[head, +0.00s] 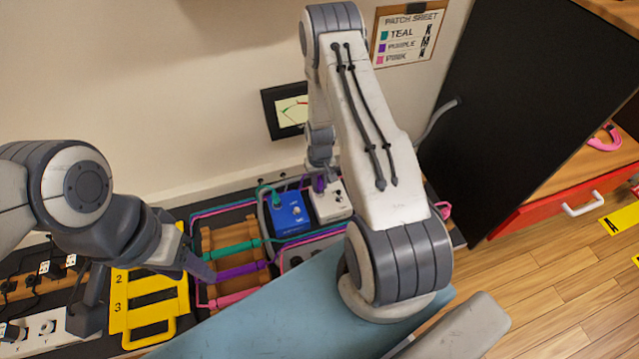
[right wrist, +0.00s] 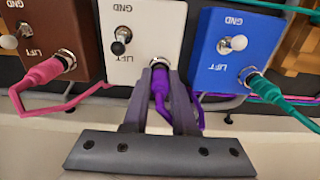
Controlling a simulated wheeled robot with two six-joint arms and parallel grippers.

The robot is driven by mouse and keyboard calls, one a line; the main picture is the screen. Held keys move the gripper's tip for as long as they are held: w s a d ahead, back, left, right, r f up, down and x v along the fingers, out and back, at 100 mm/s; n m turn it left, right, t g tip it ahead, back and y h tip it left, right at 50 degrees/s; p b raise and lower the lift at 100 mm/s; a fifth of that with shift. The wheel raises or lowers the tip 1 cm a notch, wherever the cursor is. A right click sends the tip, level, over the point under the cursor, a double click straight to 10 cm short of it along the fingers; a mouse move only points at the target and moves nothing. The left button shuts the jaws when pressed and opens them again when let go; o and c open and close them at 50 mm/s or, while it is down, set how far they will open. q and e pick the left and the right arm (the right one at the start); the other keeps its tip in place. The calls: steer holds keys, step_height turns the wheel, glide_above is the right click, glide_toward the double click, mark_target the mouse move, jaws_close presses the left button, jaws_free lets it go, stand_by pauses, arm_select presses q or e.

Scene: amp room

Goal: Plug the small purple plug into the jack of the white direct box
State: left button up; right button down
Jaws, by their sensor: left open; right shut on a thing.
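The white direct box (right wrist: 140,35) stands between a brown box and a blue box; it also shows in the head view (head: 331,203). My right gripper (right wrist: 160,98) is shut on the small purple plug (right wrist: 160,82). The plug points at the jack (right wrist: 158,62) of the white box, and its front end is at the jack's ring. I cannot tell how deep it sits. In the head view my right gripper (head: 319,178) is small and partly hidden by the arm. My left gripper (head: 143,285) is open and empty, above the yellow numbered plate.
The blue box (right wrist: 235,45) holds a teal plug (right wrist: 255,82) and the brown box (right wrist: 45,40) holds a pink plug (right wrist: 45,70). Teal, purple and pink cables cross a wooden rack (head: 225,240). A white power strip (head: 40,328) lies at the lower left.

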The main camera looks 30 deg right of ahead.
steer(key=c, duration=0.6)
jaws_free()
steer(key=shift+c, duration=0.2)
step_height(320, 180, up, 10)
steer(key=p, duration=0.4)
steer(key=shift+r+p, duration=0.25)
steer(key=shift+p, duration=0.15)
steer(key=shift+a, duration=0.1)
